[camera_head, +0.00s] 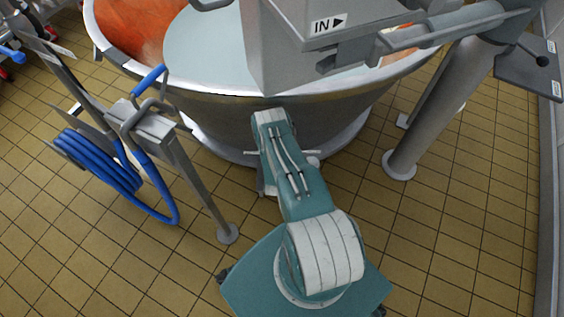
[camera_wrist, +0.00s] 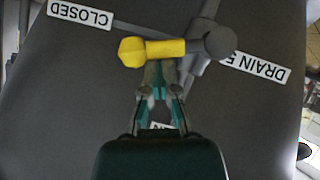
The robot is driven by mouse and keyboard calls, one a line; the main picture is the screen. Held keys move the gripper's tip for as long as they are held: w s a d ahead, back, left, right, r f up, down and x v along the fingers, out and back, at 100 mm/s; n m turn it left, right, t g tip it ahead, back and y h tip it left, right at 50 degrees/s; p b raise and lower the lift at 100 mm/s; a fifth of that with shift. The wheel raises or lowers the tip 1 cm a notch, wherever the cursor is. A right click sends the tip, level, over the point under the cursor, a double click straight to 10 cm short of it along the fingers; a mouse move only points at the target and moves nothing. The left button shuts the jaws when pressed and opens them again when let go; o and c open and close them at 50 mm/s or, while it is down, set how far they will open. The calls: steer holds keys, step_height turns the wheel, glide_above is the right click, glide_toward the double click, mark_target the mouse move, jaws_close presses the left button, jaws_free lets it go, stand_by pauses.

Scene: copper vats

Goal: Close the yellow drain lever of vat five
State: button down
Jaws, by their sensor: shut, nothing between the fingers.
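The yellow drain lever (camera_wrist: 160,49) shows in the wrist view, lying nearly level in the picture. Its rounded end points left, and its right end meets a grey pivot (camera_wrist: 213,43). A CLOSED label (camera_wrist: 80,14) is at upper left and a DRAIN label (camera_wrist: 255,66), partly covered, is at right. My gripper (camera_wrist: 158,75) is shut and empty, its tips at the lever's lower edge; I cannot tell whether they touch. In the head view the copper vat (camera_head: 225,120) stands ahead, with my arm reaching its side. The lever is hidden there.
A blue hose (camera_head: 95,165) hangs on a metal stand at left, its foot (camera_head: 228,233) on the tiles. A thick grey post (camera_head: 430,115) stands right of the vat. A grey box with an IN label (camera_head: 328,24) overhangs the rim. Tiled floor is clear at lower right.

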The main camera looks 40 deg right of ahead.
steer(key=shift+s+d+f+m+t+y, duration=0.25)
steer(key=shift+f+m+y, duration=0.1)
steer(key=shift+f, duration=0.1)
steer(key=shift+s+d+f+m+t+y, duration=0.15)
steer(key=shift+d+f+m+t+y, duration=0.1)
steer(key=shift+f+m, duration=0.15)
steer(key=shift+a, duration=0.1)
steer(key=shift+w+r, duration=0.1)
